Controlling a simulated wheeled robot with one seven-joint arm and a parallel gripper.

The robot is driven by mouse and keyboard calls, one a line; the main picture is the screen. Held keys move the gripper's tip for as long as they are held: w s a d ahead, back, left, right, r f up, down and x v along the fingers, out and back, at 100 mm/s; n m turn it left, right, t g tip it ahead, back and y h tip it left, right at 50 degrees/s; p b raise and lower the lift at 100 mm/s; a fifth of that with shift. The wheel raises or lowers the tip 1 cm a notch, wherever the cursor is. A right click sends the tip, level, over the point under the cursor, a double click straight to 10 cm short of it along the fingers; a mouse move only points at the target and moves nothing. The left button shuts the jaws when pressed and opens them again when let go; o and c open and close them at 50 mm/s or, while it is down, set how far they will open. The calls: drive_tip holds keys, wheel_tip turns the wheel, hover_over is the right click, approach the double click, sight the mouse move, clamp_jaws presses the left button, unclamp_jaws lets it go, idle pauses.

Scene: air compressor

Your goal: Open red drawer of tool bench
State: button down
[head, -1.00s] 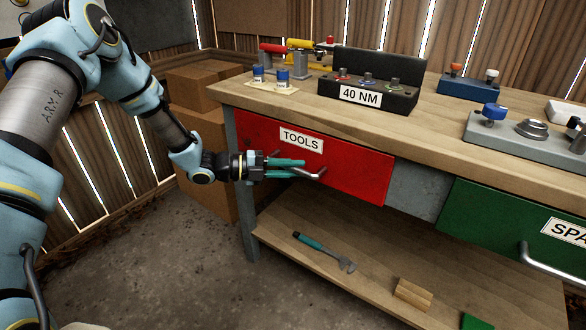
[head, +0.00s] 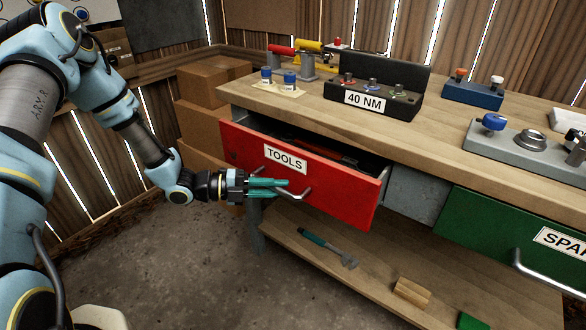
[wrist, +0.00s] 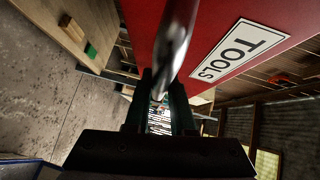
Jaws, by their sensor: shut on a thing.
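The red drawer (head: 330,188) labelled TOOLS stands pulled out partway from the tool bench (head: 440,130) in the head view. Its dark inside shows with tools in it, one of them red. My gripper (head: 285,188) is shut on the drawer's metal handle (head: 303,194), in front of the drawer face. In the wrist view the handle (wrist: 177,38) runs down between my gripper's fingers (wrist: 163,100), and the red drawer face (wrist: 225,30) with its label lies beside it. The far end of the handle is hidden by the fingers.
A green drawer (head: 480,232) with its own handle is shut at the right. A lower shelf (head: 370,250) holds a teal-handled tool (head: 325,246) and a wooden block (head: 411,291). Cardboard boxes (head: 205,95) stand left of the bench. The floor in front is clear.

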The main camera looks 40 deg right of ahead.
drive_tip(key=s+a+p, duration=0.2)
drive_tip(key=a, duration=0.7)
drive_tip(key=s+a+p, duration=0.3)
drive_tip(key=a, duration=0.7)
drive_tip(key=c, duration=0.8)
unclamp_jaws()
drive_tip(key=shift+o, duration=0.2)
drive_tip(key=b+v, duration=0.2)
drive_tip(key=v, duration=0.9)
